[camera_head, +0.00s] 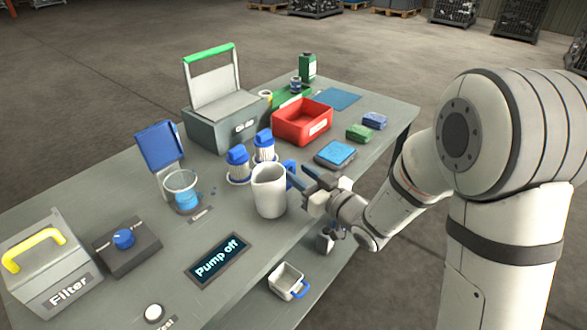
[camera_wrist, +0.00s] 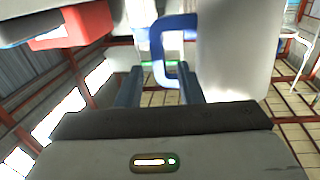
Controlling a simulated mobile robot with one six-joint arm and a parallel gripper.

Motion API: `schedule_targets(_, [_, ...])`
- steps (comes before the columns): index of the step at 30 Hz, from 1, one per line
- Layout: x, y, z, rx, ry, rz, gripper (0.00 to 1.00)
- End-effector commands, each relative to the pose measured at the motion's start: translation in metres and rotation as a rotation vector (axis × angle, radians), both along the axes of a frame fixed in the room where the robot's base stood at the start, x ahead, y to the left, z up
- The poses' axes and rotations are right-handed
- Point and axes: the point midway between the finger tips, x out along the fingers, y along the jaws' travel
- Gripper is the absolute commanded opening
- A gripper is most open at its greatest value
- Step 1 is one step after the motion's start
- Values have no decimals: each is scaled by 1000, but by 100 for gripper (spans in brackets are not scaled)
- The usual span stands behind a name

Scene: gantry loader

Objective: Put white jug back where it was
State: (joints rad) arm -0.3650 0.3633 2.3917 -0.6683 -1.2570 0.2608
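The white jug (camera_head: 268,190) is upright at the table's front edge, left of my gripper (camera_head: 305,180). I cannot tell for sure whether its base touches the table. Its blue handle (camera_head: 291,170) faces my gripper. In the wrist view, the jug's pale wall (camera_wrist: 236,50) fills the upper right, and the blue handle (camera_wrist: 157,45) hangs between the two dark fingers of my gripper (camera_wrist: 160,85). The fingers stand apart with visible gaps beside the handle, so my gripper looks open around or close to it.
Blue-capped filters (camera_head: 238,165) stand just behind the jug. A glass beaker (camera_head: 183,190) is left, the "Pump off" display (camera_head: 217,260) front left. A red bin (camera_head: 302,122) and blue pad (camera_head: 336,154) are behind. A small white container with blue handle (camera_head: 286,281) sits lower in front.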

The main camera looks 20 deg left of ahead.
Motion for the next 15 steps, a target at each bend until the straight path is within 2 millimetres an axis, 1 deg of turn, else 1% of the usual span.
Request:
schedule_targets(1, [-6, -13, 1, 0, 1, -5, 34])
schedule_targets(6, [-30, -48, 1, 0, 1, -5, 34])
schedule_targets(8, [-32, -52, -4, 3, -6, -2, 34])
schedule_targets(15, [-42, -66, -2, 2, -4, 0, 34])
